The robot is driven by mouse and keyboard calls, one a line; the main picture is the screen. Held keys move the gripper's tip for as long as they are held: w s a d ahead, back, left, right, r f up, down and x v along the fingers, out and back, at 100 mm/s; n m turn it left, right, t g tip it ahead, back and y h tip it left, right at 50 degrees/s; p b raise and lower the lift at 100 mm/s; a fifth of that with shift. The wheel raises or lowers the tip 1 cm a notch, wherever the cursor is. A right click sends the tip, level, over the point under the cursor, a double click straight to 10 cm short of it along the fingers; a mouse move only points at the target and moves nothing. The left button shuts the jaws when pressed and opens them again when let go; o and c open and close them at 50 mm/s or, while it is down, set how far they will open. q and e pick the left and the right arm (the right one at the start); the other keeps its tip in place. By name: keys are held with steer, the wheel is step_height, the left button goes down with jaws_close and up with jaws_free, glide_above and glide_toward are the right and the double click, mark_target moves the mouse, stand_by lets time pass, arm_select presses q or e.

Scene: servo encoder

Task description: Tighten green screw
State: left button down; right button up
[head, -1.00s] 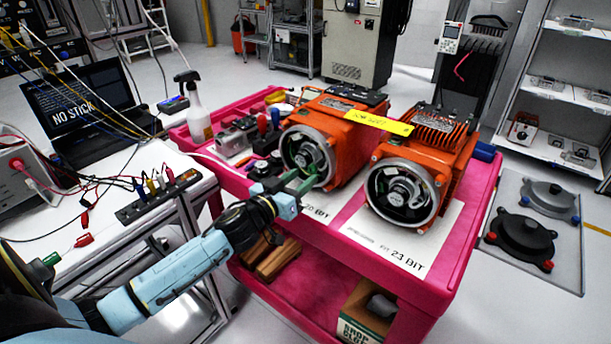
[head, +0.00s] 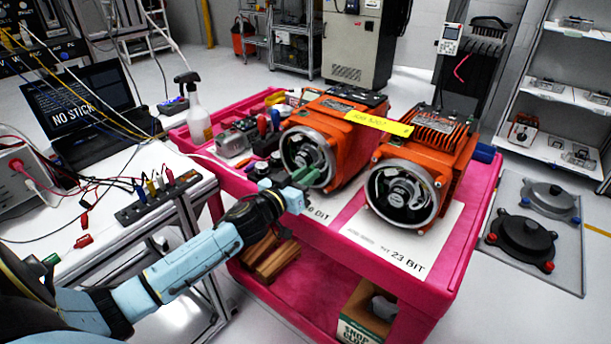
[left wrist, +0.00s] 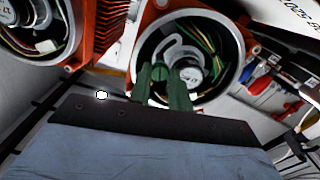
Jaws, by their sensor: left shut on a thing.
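My left gripper (head: 306,178) has green fingers and reaches into the round open end of the left orange motor (head: 345,152). In the left wrist view its fingers (left wrist: 166,84) are close together in front of that motor's metal ring (left wrist: 236,50) and inner encoder with wires. A small round green piece, seemingly the green screw (left wrist: 159,73), shows between the fingertips; the fingers are shut on it and hide part of it. In the head view the screw is hidden by the gripper. My right gripper is in neither view.
A second orange motor (head: 422,165) stands to the right on the pink cart (head: 462,240). Tools and a spray bottle (head: 197,113) are at the cart's left. A white table (head: 120,222) with wires and a laptop (head: 88,112) stands at left.

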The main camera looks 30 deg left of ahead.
arm_select(q)
steer(key=shift+m, duration=0.4)
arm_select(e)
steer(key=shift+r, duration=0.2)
arm_select(q)
steer(key=shift+m+p, duration=1.5)
steer(key=shift+m, duration=9)
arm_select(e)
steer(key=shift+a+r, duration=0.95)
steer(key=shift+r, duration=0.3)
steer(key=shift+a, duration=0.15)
arm_select(q)
steer(key=c, duration=1.3)
jaws_free()
